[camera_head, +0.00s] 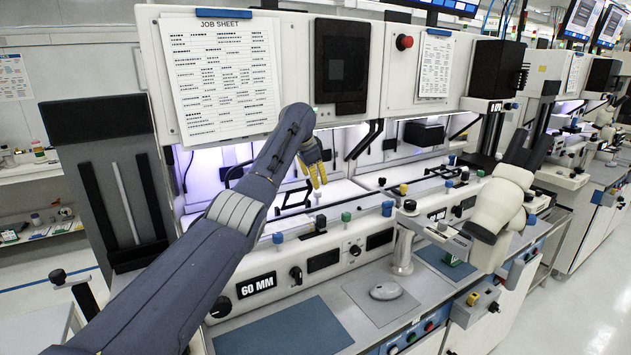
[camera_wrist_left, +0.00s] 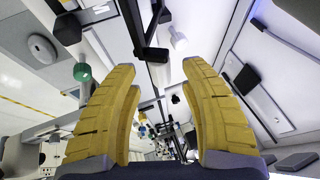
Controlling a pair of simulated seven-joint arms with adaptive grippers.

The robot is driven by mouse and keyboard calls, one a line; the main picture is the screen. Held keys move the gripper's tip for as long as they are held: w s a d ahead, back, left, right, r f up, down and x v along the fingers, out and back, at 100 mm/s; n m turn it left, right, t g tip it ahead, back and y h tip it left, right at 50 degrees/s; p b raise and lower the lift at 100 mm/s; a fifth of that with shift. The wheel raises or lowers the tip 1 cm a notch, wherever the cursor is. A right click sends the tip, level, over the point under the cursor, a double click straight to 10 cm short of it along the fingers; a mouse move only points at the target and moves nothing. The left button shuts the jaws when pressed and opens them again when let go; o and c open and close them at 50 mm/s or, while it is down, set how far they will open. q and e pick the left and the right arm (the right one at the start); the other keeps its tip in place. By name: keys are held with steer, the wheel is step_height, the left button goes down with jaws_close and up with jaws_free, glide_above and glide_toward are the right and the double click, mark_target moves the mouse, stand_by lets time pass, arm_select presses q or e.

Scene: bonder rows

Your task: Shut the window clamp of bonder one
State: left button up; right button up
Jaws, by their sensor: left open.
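Bonder one (camera_head: 375,222) is the nearest white machine, with a lit work bay under its job sheet. A black clamp-like frame (camera_head: 296,198) lies in the bay; I cannot tell for sure whether it is raised or shut. My left gripper (camera_head: 317,184) hangs fingers-down over the bay, open and empty. In the left wrist view its two yellow fingers (camera_wrist_left: 159,66) are apart, with a black bar (camera_wrist_left: 137,25) beyond the tips. My right gripper is not seen.
Blue (camera_head: 278,238) and green (camera_head: 346,216) knobs stand along the front ledge. A microscope (camera_head: 500,205) on a post stands to the right. A mouse (camera_head: 385,291) and a blue mat (camera_head: 284,328) lie on the bench. The job sheet (camera_head: 222,80) hangs above my arm.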

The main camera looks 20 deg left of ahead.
arm_select(q)
steer(key=shift+x, duration=1)
jaws_close()
